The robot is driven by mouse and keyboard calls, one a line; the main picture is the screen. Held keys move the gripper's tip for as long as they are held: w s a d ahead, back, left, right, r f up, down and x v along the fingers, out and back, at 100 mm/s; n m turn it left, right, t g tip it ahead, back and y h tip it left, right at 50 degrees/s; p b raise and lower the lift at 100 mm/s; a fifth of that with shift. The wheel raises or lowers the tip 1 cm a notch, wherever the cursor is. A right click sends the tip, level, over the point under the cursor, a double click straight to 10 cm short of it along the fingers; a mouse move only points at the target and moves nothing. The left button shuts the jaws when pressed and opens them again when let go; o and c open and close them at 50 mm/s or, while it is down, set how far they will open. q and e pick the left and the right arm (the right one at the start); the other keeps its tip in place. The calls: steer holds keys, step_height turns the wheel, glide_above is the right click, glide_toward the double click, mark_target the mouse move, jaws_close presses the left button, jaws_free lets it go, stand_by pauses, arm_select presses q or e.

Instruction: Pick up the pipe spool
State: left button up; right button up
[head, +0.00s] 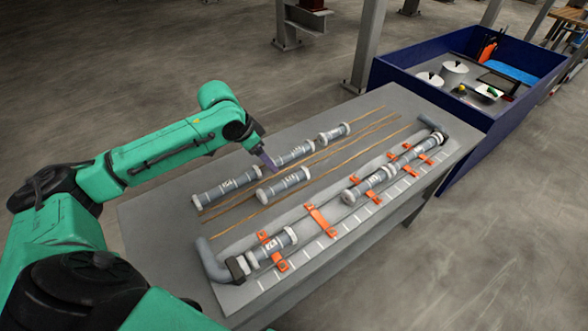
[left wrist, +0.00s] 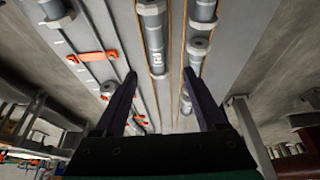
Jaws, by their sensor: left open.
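Several grey pipe spools with pale end collars and white labels lie on the grey table; which one the task means I cannot tell. In the head view they are a left spool (head: 226,187), a middle spool (head: 283,184), a far spool (head: 294,153) and a short spool (head: 333,133). My left gripper (head: 265,160) is above the table, close to the far spool and partly in front of it. In the left wrist view, its open fingers (left wrist: 162,76) have no object between them; a labelled spool (left wrist: 156,48) lies beyond. My right gripper is out of view.
Along the table's right side, a pipe line with spools (head: 370,185), orange clamps (head: 319,220) and end elbows (head: 212,262) sits on a pale strip. Thin brown rods (head: 330,152) run between the loose spools. A blue-walled bin (head: 420,89) with several items adjoins the far end.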

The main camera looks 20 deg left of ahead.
arm_select(q)
steer(key=p, duration=0.1)
glide_toward(283, 181)
steer(key=shift+d+f, duration=0.15)
steer(key=shift+f, duration=0.45)
steer(key=shift+d+f, duration=0.15)
steer(key=shift+f, duration=0.45)
steer(key=x, duration=0.3)
steer(key=p+x, duration=0.1)
steer(key=x, duration=0.3)
steer(key=shift+w, duration=0.3)
steer(key=shift+f, duration=0.2)
steer(key=shift+c, duration=0.8)
jaws_close()
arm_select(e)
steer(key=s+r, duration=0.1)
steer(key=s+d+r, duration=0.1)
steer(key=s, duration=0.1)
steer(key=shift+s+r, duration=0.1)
